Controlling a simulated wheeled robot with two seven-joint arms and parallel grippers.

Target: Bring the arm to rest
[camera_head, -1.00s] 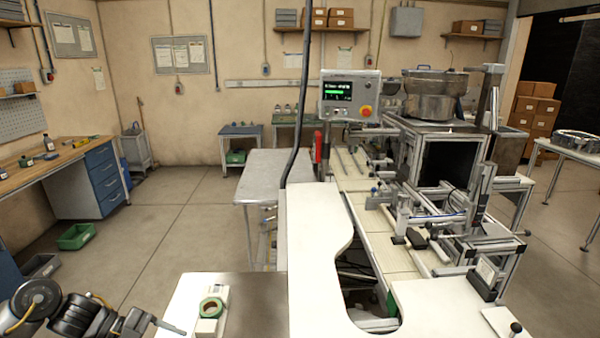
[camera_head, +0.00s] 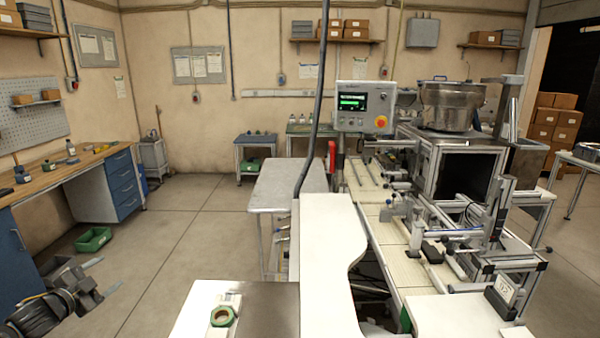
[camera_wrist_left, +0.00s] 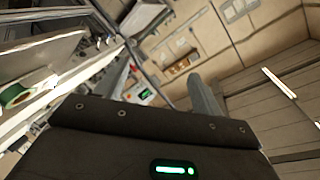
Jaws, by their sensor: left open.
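My left gripper (camera_head: 108,274) is at the lower left of the head view. It is open, its two fingers apart with nothing between them, and it is over the floor, left of the white worktop. A green tape reel (camera_head: 222,316) lies on a white block on the worktop (camera_head: 190,322), to the right of the gripper and clear of it. The reel also shows at the left edge of the left wrist view (camera_wrist_left: 15,95). My right gripper is not in view.
A machine with a metal bowl (camera_head: 450,104) and a control panel (camera_head: 362,106) stands to the right. A workbench with blue drawers (camera_head: 110,186) is at the left, a green bin (camera_head: 93,239) on the floor beside it. Open floor lies between bench and worktop.

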